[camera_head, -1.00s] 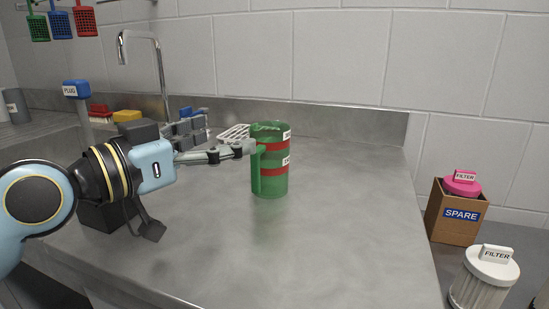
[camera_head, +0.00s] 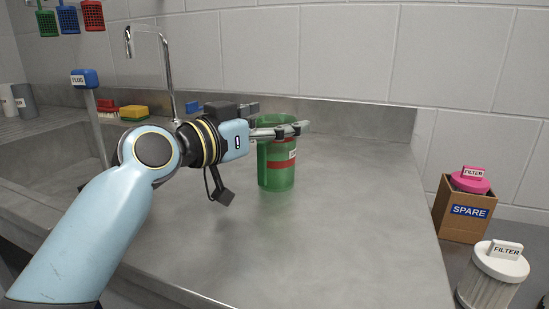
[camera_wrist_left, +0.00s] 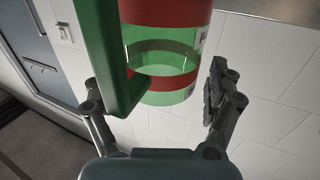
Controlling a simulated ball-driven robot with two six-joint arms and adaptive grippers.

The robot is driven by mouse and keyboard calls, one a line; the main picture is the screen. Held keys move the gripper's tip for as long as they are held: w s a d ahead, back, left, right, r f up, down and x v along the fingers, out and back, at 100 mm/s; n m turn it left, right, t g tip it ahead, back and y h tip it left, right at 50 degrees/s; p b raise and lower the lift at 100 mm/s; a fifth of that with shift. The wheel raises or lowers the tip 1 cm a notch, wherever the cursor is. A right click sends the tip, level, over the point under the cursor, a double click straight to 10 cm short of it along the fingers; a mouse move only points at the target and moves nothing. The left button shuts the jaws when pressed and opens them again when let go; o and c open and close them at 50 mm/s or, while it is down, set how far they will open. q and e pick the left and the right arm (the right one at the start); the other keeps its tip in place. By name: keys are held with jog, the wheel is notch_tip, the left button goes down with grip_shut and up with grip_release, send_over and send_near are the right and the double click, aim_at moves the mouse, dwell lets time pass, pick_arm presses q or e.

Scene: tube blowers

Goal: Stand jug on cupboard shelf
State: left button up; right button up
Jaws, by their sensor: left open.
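The jug (camera_head: 276,170) is green and see-through with red bands and white labels. It stands upright on the steel counter (camera_head: 340,220) in the head view. My left gripper (camera_head: 300,127) reaches in from the left at the height of the jug's upper part, partly in front of it. In the left wrist view the jug (camera_wrist_left: 165,60) and its green handle (camera_wrist_left: 105,55) lie between the two spread fingers. A clear gap shows between the jug and the right-hand finger. No cupboard shelf can be made out. My right gripper is not in view.
A box marked SPARE (camera_head: 464,212) and a white filter (camera_head: 492,272) stand lower right. The counter right of the jug is clear.

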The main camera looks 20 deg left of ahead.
pick_arm(q)
jog(key=c, duration=1.5)
jog(key=shift+c, duration=0.2)
jog(key=shift+r, duration=0.15)
